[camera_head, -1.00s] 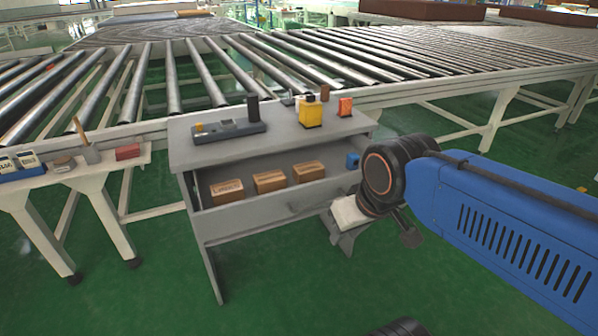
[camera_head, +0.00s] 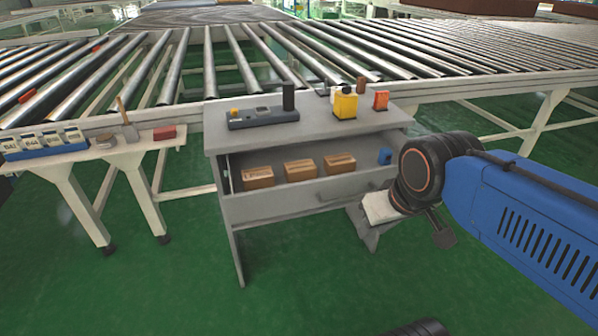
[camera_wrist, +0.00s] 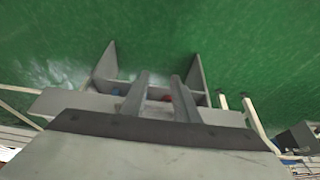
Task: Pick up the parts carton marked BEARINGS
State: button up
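Three brown parts cartons stand in a row in the open drawer (camera_head: 275,206) of a grey desk: a left one (camera_head: 258,177), a middle one (camera_head: 300,169) and a right one (camera_head: 340,163). Each has dark print on its front, too small to read, so I cannot tell which is marked BEARINGS. My gripper shows in the wrist view (camera_wrist: 160,78) with two grey fingers apart and nothing seen between them. In the head view my arm is right of the drawer, away from the cartons.
A blue item (camera_head: 385,157) lies at the drawer's right end. The desk top (camera_head: 225,138) bears a dark device (camera_head: 262,117), a yellow container (camera_head: 345,105) and an orange box (camera_head: 381,100). A white side table (camera_head: 100,150) stands left. A roller conveyor (camera_head: 190,75) runs behind. Green floor is clear in front.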

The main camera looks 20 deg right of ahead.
jog(key=o, duration=0.9)
jog(key=shift+w+r, duration=0.3)
notch_tip(320, 180, up, 11)
jog(key=m+g, duration=0.5)
jog(key=m, duration=1.3)
send_over(300, 166)
notch_tip(300, 166, down, 17)
jog(key=shift+r, duration=0.2)
